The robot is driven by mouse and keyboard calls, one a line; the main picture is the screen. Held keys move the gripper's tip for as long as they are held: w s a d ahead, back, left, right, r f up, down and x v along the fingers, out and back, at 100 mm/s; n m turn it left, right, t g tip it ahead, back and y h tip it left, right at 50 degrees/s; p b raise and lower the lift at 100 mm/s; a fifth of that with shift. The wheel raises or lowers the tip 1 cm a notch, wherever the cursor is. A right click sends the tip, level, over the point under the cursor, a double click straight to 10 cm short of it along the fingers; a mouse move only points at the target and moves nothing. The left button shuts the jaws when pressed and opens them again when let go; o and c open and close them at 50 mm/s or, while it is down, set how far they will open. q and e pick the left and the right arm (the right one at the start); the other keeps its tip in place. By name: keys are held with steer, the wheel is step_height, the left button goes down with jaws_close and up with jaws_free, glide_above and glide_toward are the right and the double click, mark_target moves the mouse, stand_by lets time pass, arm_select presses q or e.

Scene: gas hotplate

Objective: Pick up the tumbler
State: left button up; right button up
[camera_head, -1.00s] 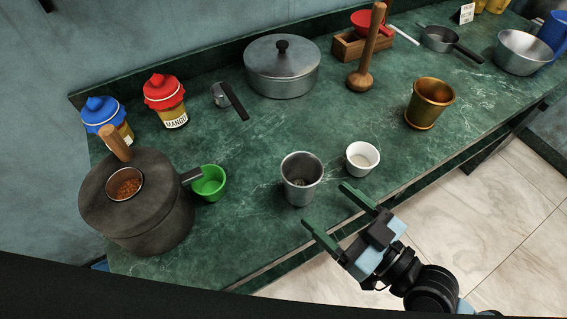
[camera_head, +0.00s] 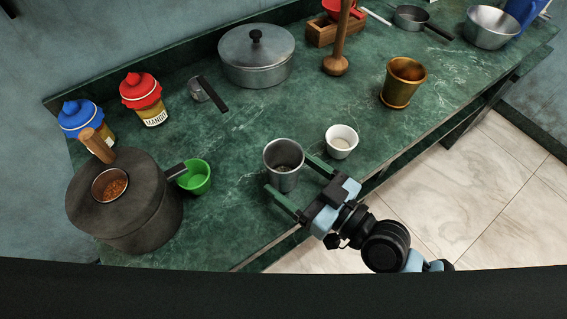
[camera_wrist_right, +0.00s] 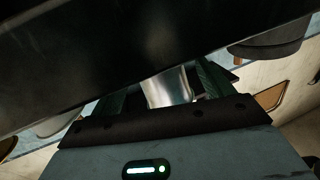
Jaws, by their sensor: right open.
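The tumbler, a steel cup (camera_head: 283,165), stands upright on the green marble counter near its front edge. My right gripper (camera_head: 292,178) is open, with its green fingers pointing at the tumbler from the front right. One finger lies at the tumbler's lower left and the other at its right side. In the right wrist view the shiny tumbler (camera_wrist_right: 168,88) shows between the two green fingers. Whether the fingers touch it cannot be told. My left gripper is not in view.
A white cup (camera_head: 341,141) stands just right of the tumbler, close to the right finger. A green cup (camera_head: 196,177) and a dark pot (camera_head: 130,215) are to the left. A brass tumbler (camera_head: 403,82) stands at the right. The counter behind the tumbler is clear.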

steer(key=shift+x, duration=1.15)
steer(key=shift+w+a, duration=0.1)
steer(key=shift+a, duration=0.1)
steer(key=shift+c, duration=0.2)
steer(key=shift+c, duration=1.1)
steer(key=c, duration=0.8)
steer(key=shift+c, duration=0.2)
steer(key=shift+r, duration=0.1)
